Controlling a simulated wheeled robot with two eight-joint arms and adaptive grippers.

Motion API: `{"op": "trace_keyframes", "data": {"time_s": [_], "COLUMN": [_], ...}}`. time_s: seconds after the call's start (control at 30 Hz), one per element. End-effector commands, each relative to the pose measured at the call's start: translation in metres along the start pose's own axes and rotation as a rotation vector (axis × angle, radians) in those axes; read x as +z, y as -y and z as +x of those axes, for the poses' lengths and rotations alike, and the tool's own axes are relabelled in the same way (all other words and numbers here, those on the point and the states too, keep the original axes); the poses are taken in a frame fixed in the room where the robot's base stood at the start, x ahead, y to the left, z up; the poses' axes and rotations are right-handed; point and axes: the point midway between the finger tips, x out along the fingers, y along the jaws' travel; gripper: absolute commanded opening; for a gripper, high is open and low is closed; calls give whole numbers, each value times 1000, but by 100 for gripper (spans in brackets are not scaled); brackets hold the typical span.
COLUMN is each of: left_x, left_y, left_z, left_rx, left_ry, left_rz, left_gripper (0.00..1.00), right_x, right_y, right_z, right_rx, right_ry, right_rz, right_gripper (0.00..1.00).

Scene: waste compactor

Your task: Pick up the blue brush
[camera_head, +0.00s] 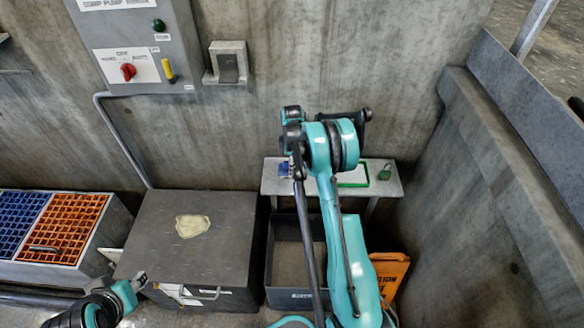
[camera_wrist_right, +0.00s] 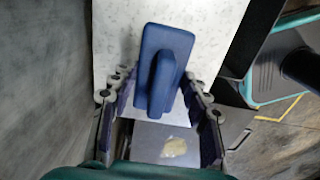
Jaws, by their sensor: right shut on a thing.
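The blue brush (camera_wrist_right: 176,50) is in the right wrist view, with a flat blue block and a raised grip over a pale speckled surface. In the head view a small blue patch of it (camera_head: 284,169) shows at the left end of the shelf, beside my right arm. My right gripper (camera_wrist_right: 158,92) has a finger on either side of the brush's grip and is shut on it. In the head view my arm largely hides this gripper. My left gripper (camera_head: 137,282) is low at the left, before the grey box, away from the brush; its jaw opening is unclear.
The pale shelf (camera_head: 405,186) also holds a green-framed item (camera_head: 354,177) and a green padlock (camera_head: 384,173). Below are a dark bin (camera_head: 283,268) and an orange sign (camera_head: 392,270). A grey box (camera_head: 190,258) and orange and blue grids (camera_head: 62,228) stand left.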

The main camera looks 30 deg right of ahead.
Motion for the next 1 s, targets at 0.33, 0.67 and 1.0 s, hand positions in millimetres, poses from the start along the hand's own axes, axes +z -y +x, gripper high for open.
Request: {"op": "trace_keyframes", "data": {"time_s": [0.33,0.67,1.0], "left_x": [-15,-27,-31], "left_y": [0,0,0], "left_z": [-20,-38,-43], "left_rx": [0,0,0], "left_ry": [0,0,0], "left_rz": [0,0,0], "left_gripper": [40,40,40], "right_x": [7,36,47], "right_y": [15,83,107], "right_z": [-50,-93,-106], "right_rx": [0,0,0], "right_ry": [0,0,0], "right_rz": [1,0,0], "right_gripper": [13,13,13]}}
